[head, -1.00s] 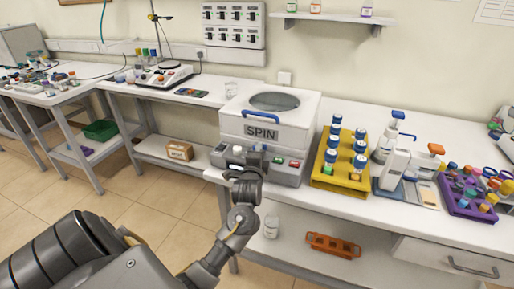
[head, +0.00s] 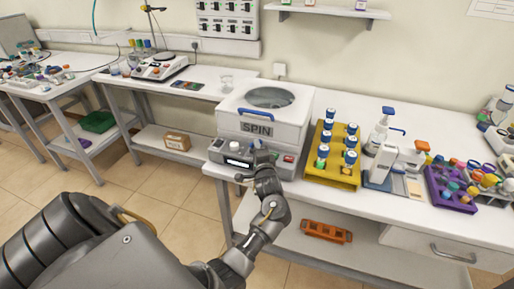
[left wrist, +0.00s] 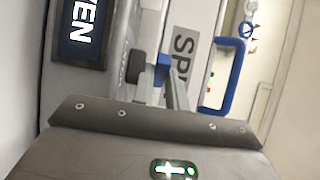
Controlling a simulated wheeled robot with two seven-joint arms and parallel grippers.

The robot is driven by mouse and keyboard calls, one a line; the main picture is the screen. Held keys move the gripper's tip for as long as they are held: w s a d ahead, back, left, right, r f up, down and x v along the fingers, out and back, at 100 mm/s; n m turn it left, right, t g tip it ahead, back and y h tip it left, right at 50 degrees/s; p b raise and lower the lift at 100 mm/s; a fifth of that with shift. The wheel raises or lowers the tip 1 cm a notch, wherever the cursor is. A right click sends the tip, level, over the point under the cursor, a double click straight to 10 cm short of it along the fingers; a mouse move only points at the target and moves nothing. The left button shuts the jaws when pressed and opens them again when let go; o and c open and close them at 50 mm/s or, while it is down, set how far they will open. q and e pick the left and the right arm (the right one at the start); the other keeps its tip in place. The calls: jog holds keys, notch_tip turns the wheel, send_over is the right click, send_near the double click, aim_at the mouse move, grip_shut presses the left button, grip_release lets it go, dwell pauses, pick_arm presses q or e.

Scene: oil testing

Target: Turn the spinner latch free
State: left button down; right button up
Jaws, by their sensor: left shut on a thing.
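The spinner (head: 257,125) is a white box with a round window (head: 271,97) in its lid, a SPIN label and a grey front panel. Its blue handle shows in the left wrist view (left wrist: 232,75). My left gripper (head: 260,160) is at the front panel, below the label. In the left wrist view my left gripper (left wrist: 155,78) is shut on a small blue part, the latch (left wrist: 162,70). The fingers and the gripper hide much of the latch, so its exact angle cannot be told. My right gripper is in neither view.
A lit display (head: 238,163) and a white knob (head: 236,146) are on the panel left of my gripper. A yellow rack (head: 330,173) of blue-capped bottles stands right of the spinner. An orange rack (head: 326,231) lies on the lower shelf.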

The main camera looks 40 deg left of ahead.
pick_arm(q)
jog(key=c, duration=1.4)
grip_release()
jog(key=v, duration=0.7)
jog(key=shift+s+d+b, duration=0.15)
jog(key=shift+s+b, duration=0.05)
jog(key=shift+b, duration=0.2)
